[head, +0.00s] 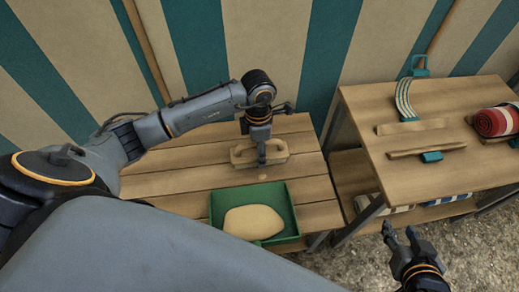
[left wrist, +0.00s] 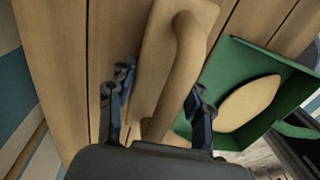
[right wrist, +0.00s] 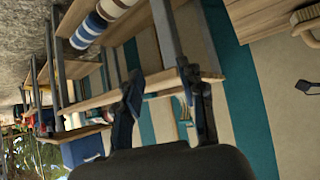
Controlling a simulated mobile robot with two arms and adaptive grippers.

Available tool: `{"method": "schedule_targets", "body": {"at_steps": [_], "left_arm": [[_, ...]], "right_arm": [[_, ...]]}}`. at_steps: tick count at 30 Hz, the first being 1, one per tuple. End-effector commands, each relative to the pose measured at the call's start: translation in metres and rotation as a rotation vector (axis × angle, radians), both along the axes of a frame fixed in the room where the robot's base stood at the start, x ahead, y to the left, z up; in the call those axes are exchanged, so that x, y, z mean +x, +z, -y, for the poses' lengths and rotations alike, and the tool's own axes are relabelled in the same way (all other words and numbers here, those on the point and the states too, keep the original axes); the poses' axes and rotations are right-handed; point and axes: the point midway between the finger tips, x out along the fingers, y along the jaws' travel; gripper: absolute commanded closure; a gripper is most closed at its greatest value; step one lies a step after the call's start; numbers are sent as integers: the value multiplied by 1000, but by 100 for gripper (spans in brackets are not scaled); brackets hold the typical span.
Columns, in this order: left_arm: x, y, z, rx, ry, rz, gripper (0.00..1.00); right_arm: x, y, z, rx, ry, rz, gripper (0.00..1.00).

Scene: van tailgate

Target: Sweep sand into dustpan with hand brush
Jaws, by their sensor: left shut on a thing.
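The hand brush (head: 243,156), a pale wooden block with a loop handle, rests on or just above the slatted bench. My left gripper (head: 262,160) is shut on its handle; the left wrist view shows the handle (left wrist: 185,60) running between the fingers. The bristles are hidden. The green dustpan (head: 285,190) lies in front of the brush near the bench's front edge. A smooth tan mound of sand (head: 253,222) sits in it; it also shows in the left wrist view (left wrist: 248,103). My right gripper (head: 400,236) is open and empty, right of the bench.
The slatted bench (head: 165,185) has clear boards left of the brush. A second wooden table (head: 440,165) at right holds wooden strips, a striped strap and a red roll (head: 495,121), with a shelf below. A striped wall (head: 265,40) stands behind. Gravelly floor lies in front.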

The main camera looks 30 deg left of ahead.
Motion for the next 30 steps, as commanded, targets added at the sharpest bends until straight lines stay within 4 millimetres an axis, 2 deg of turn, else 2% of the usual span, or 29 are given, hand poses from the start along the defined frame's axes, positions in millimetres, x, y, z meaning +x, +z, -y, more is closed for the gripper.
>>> {"method": "schedule_targets", "body": {"at_steps": [30], "left_arm": [[0,-4,0,0,0,0,81]], "right_arm": [[10,9,-3,14,4,64,60]]}}
